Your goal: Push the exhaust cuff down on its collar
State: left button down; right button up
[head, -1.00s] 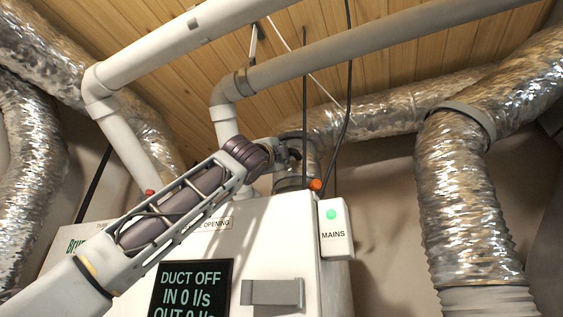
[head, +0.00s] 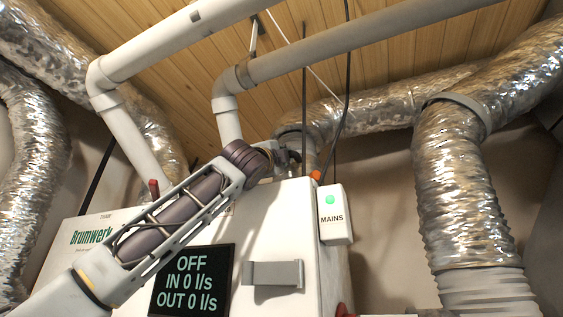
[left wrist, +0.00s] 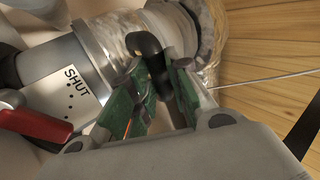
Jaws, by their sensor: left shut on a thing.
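The exhaust cuff (left wrist: 110,42) is a silvery band at the end of a foil duct in the left wrist view. It meets a grey collar (left wrist: 50,82) marked SHUT, with a red lever (left wrist: 33,124). I cannot tell how far the cuff sits on the collar. My left gripper (left wrist: 152,88) has green-padded fingers, shut on a black grip (left wrist: 146,45) beside the cuff. In the head view this gripper (head: 292,157) is above the white unit's top, where it and the arm hide most of cuff and collar. My right gripper is not in view.
The white unit (head: 275,235) has a display (head: 192,280) reading OFF, IN 0 l/s, OUT 0 l/s. A MAINS box (head: 334,215) with a green light is on its right. Pipes (head: 340,50) and foil ducts (head: 458,180) crowd around; a black cable hangs near the gripper.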

pick_arm(q)
jog(key=c, duration=1.6)
grip_release()
jog(key=shift+w+d+f, duration=0.15)
jog(key=shift+d+f, duration=0.15)
jog(key=shift+f, duration=0.15)
jog(key=shift+o, duration=1.1)
jog(key=shift+a+r, duration=0.1)
jog(key=shift+o, duration=0.3)
jog(key=shift+s+r, duration=0.1)
jog(key=shift+s, duration=0.1)
jog(key=s+a+f, duration=0.1)
jog(key=s+a, duration=0.1)
jog(key=s, duration=0.4)
jog(key=s+a, duration=0.3)
jog(key=s, duration=0.4)
jog(key=shift+s+a+f, duration=0.15)
jog(key=shift+f, duration=0.2)
